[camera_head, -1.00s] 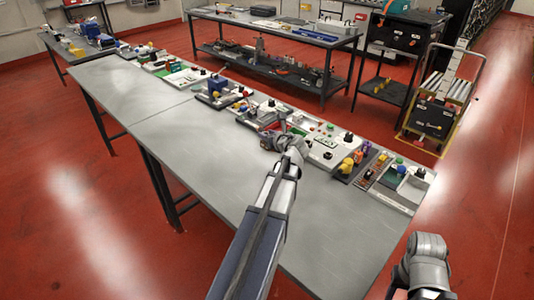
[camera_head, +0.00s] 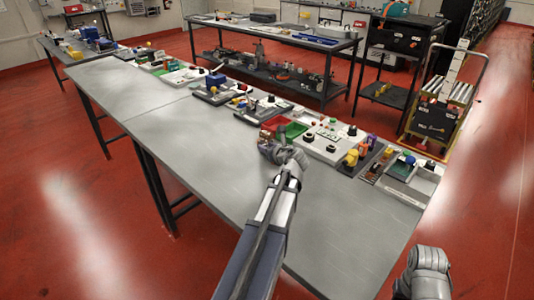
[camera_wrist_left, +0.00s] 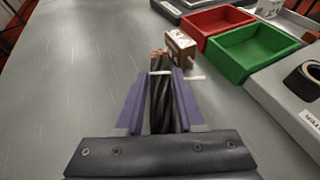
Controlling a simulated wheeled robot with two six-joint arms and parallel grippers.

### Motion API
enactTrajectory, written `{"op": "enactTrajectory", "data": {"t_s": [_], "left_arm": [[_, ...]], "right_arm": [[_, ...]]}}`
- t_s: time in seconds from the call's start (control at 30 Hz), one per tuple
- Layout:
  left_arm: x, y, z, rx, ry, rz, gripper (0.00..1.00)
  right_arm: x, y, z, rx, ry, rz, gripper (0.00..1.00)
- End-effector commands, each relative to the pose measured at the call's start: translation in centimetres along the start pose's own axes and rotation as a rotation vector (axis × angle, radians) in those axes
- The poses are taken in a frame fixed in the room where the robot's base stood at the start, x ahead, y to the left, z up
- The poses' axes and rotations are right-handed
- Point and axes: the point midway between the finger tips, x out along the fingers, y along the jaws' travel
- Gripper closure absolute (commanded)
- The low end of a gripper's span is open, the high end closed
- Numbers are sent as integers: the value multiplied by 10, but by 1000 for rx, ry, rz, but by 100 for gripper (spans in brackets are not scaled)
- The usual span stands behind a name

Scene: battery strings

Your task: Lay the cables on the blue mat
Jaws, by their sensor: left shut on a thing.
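My left gripper (camera_wrist_left: 162,76) is shut on a dark, cable-like bundle (camera_wrist_left: 161,104) in the left wrist view. The bundle runs lengthwise between the purple fingers, with reddish-brown ends past the tips. It is above or on the grey bench; I cannot tell if it touches. In the head view my left gripper (camera_head: 266,146) is over the bench in front of the red and green trays, and the bundle is too small to make out. I cannot make out a blue mat. Of my right arm only a grey joint shows at the lower right; its gripper is out of view.
A red tray (camera_wrist_left: 214,25) and a green tray (camera_wrist_left: 255,52) stand right of my left gripper. A small brown box with a white label (camera_wrist_left: 180,46) is just beyond the fingertips. Boards with parts line the far edge of the bench (camera_head: 200,150). Its near side is clear.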

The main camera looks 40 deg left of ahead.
Motion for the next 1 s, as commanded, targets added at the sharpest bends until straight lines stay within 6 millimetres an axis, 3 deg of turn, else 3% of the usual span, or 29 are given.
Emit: {"op": "enactTrajectory", "data": {"t_s": [0.37, 0.4, 0.6, 0.67, 1.0], "left_arm": [[2, 0, -4, 0, -1, 0, 100], [1, 0, -3, 0, 0, 0, 60], [1, 0, -2, 0, 0, 0, 37], [1, 0, -2, 0, 0, 0, 33], [-6, 0, 2, 1, 0, -1, 33]], "right_arm": [[4, 0, 0, 0, 0, 0, 50], [3, 0, 0, 0, 0, 0, 50], [2, 0, 0, 0, 0, 0, 50], [2, 0, 0, 0, 0, 0, 50], [-4, 0, 0, 0, 0, 0, 50]]}}
